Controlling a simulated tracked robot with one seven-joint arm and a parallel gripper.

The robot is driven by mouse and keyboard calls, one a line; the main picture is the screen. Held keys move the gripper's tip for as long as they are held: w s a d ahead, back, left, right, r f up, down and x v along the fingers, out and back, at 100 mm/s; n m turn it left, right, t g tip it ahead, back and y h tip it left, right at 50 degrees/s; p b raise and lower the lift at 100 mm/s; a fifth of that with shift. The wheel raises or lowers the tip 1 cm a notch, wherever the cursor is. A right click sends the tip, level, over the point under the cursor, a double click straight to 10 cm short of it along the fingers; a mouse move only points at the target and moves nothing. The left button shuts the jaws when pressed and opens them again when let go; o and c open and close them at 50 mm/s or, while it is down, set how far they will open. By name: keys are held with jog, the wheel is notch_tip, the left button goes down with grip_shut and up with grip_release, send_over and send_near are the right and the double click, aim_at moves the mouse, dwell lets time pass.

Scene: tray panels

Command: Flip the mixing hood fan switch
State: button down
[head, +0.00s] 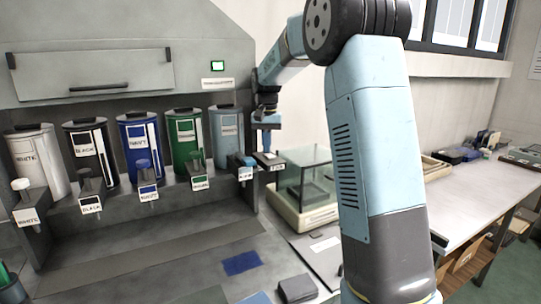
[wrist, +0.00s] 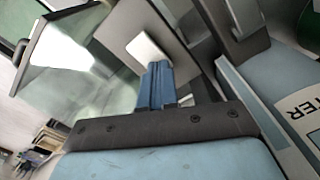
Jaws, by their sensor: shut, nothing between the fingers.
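The mixing hood (head: 120,35) is a grey cabinet at the left of the head view. At the right end of its dispenser row is a small dark bracket (head: 266,159) with a white label (head: 277,168), probably reading FAN. My gripper (head: 267,148) points down just over this bracket, its fingers shut and empty. In the wrist view my blue fingers (wrist: 154,82) are together in front of a grey plate (wrist: 125,30) with a white patch (wrist: 147,50). I cannot tell whether they touch it. The switch lever and its position are not clearly visible.
Several labelled paint cylinders stand left of my gripper; the light-blue one (head: 226,132) is closest and also shows in the wrist view (wrist: 265,95). A glass-sided box (head: 303,180) stands just right. A long bench (head: 475,190) extends to the right.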

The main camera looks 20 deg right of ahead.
jog(key=shift+f, duration=0.1)
jog(key=shift+r, duration=3.5)
jog(key=s+r+n+t, duration=0.2)
jog(key=s+r+t, duration=0.15)
jog(key=s, duration=1.65)
jog(key=s+f+n+t, duration=0.1)
jog(key=s+f, duration=0.3)
jog(key=s, duration=0.5)
jog(key=s+f+t, duration=0.1)
jog(key=s+f, duration=0.3)
jog(key=s, duration=0.6)
jog(key=shift+d+n, duration=0.4)
